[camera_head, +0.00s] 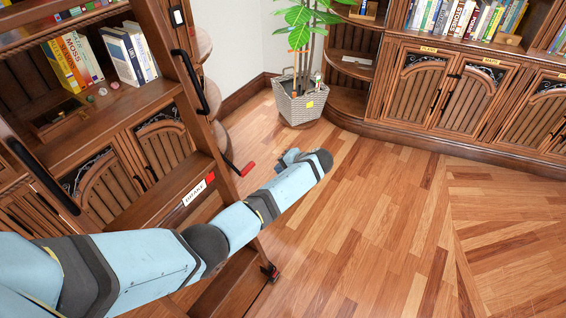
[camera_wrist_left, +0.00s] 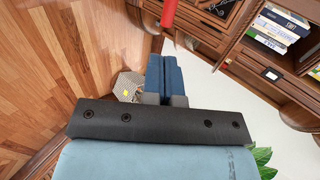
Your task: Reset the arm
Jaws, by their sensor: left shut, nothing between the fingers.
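My left arm reaches in from the left across the head view, in front of the wooden ladder (camera_head: 205,150). My left gripper (camera_head: 287,156) is beyond the arm's wrist, over the floor and right of the ladder, largely hidden by the wrist. In the left wrist view its two blue fingers (camera_wrist_left: 164,78) are together with nothing between them. A red-ended lever (camera_head: 247,169) on the ladder's side is left of the gripper, apart from it. A red part (camera_wrist_left: 168,13) shows beyond the fingertips in the wrist view. My right gripper is not in view.
A "BRAKE" label (camera_head: 196,191) is on a ladder step. Bookshelves with cabinets stand behind the ladder and at the back right (camera_head: 470,60). A potted plant in a woven basket (camera_head: 299,100) stands in the corner. The wooden floor (camera_head: 400,230) at right is clear.

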